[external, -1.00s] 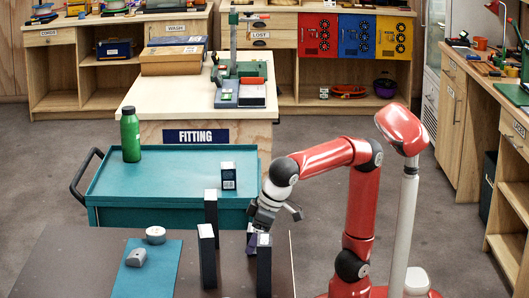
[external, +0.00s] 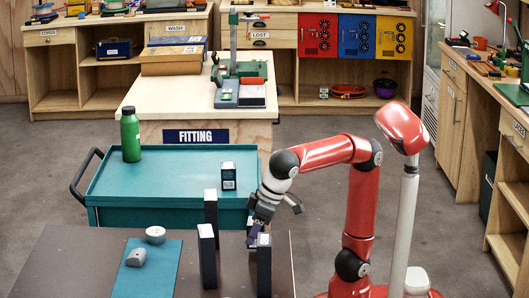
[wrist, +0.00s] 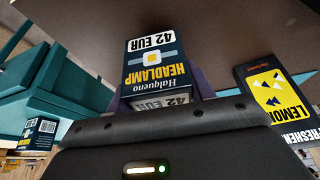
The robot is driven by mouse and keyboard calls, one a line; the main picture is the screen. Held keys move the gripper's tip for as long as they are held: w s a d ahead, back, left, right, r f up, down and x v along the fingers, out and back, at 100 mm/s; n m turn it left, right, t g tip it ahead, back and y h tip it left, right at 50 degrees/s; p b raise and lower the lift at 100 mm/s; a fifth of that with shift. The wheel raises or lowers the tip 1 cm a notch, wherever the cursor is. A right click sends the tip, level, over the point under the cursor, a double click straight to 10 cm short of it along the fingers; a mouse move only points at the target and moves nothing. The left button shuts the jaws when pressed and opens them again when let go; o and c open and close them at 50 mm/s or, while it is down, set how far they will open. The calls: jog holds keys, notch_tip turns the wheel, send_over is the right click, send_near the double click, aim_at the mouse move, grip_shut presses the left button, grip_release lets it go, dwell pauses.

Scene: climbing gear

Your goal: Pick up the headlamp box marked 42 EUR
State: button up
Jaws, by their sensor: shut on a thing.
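The headlamp box (wrist: 155,58) is dark blue with yellow lettering and a white "42 EUR" label. In the wrist view it is directly in front of my gripper (wrist: 160,90), between purple finger pads. My gripper is shut on it. In the external view my gripper (external: 252,236) is low over the near counter, beside the top of a dark upright box (external: 264,268). I cannot tell there which box is the held one, or whether the held box touches the counter.
A lemon freshener box (wrist: 275,95) stands close on the right in the wrist view. Two tall dark boxes (external: 207,260) (external: 211,212) stand left of my gripper. The teal trolley (external: 150,178) behind holds a green bottle (external: 131,135) and a small dark box (external: 228,176).

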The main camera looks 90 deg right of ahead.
aim_at(253, 221)
notch_tip(253, 221, up, 18)
jog(key=p, duration=0.2)
